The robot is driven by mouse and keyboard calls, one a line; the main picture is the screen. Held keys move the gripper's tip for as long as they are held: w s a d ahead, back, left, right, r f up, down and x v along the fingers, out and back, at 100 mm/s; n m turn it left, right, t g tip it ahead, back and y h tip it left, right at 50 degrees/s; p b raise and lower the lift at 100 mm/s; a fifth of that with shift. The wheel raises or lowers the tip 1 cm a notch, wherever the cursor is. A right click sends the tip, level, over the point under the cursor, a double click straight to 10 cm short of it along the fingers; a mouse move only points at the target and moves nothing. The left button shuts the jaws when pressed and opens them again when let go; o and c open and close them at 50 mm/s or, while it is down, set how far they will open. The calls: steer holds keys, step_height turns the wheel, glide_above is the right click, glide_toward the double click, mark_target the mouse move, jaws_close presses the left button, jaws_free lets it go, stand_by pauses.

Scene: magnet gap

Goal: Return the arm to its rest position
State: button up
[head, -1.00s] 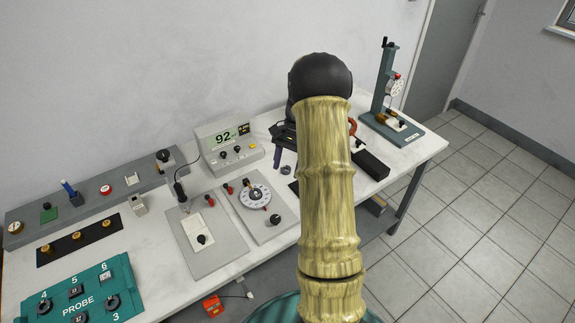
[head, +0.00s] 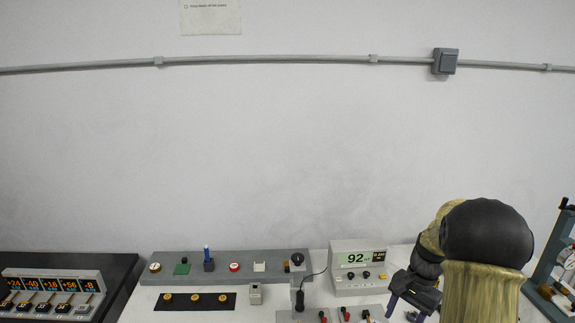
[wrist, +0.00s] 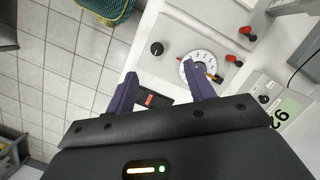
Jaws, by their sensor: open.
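My arm rises at the lower right of the head view, with a black elbow and tan wood-like links. My gripper (head: 413,311) is partly visible beside it, low over the white bench. In the wrist view my gripper (wrist: 160,92) shows two purple fingers spread apart with nothing between them. Beyond the fingers are the bench top and a grey panel with a white numbered dial (wrist: 203,73) and a black knob (wrist: 156,48). The right fingertip overlaps the dial in the picture; whether it touches cannot be told.
A meter reading 92 (head: 357,263) stands left of my gripper. A grey shelf (head: 222,267) with buttons runs along the wall. A teal stand (head: 553,262) is at far right. A display box (head: 50,293) sits at far left.

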steer(key=s+a+r+n+t+h, duration=0.1)
steer(key=s+a+r+n+t, duration=0.1)
steer(key=s+a+n, duration=0.3)
steer(key=s+a+r+n+t+h, duration=0.1)
steer(key=s+a+n+t, duration=0.1)
steer(key=s+a+n, duration=0.3)
steer(key=s+a, duration=0.4)
steer(key=shift+s+a+r, duration=0.2)
steer(key=shift+a+r, duration=0.05)
steer(key=shift+r, duration=0.1)
stand_by(0.6)
